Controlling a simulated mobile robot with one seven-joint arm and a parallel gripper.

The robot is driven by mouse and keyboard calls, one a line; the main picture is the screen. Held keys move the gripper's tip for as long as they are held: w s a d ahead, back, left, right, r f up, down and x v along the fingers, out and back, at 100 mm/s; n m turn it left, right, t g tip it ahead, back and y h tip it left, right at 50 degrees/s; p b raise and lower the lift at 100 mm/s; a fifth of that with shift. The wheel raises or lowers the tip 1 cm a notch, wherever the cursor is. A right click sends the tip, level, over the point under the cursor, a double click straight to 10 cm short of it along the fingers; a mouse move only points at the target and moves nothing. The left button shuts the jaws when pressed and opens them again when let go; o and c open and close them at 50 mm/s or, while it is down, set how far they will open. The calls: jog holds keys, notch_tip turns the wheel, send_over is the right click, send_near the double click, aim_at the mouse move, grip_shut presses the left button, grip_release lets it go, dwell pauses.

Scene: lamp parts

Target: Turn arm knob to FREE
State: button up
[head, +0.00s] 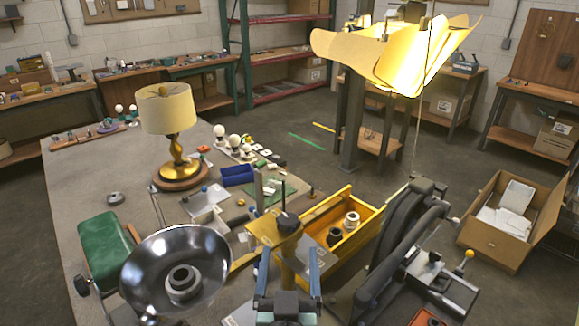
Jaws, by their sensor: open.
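A dark round knob (288,222) sits on top of a yellow upright bracket (287,258) near the bottom middle of the head view. Small pale labels are on the yellow part beside it, but their lettering is too small to read, so the knob's setting cannot be told. My gripper (289,256) is open, with one blue finger on each side of the yellow bracket, below the knob in the picture. I see no finger closed on the knob. Whether the fingers touch the bracket cannot be told.
A chrome reflector bowl (205,255) lies left of the gripper. A yellow bin (365,222) with parts stands to the right, beside a dark curved assembly. A brass lamp (172,150) stands farther back on the bench. A large yellow shade (395,55) hangs above right.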

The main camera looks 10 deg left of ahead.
aim_at(288, 212)
jog(key=x, duration=0.4)
jog(key=p+x, duration=0.1)
jog(key=x, duration=0.3)
jog(key=p+x, duration=0.1)
jog(key=x, duration=0.3)
jog(key=shift+a+f, duration=0.2)
jog(key=shift+a, duration=0.1)
jog(key=shift+w+a, duration=0.15)
jog(key=shift+w, duration=0.45)
grip_shut()
jog(key=shift+r, duration=0.1)
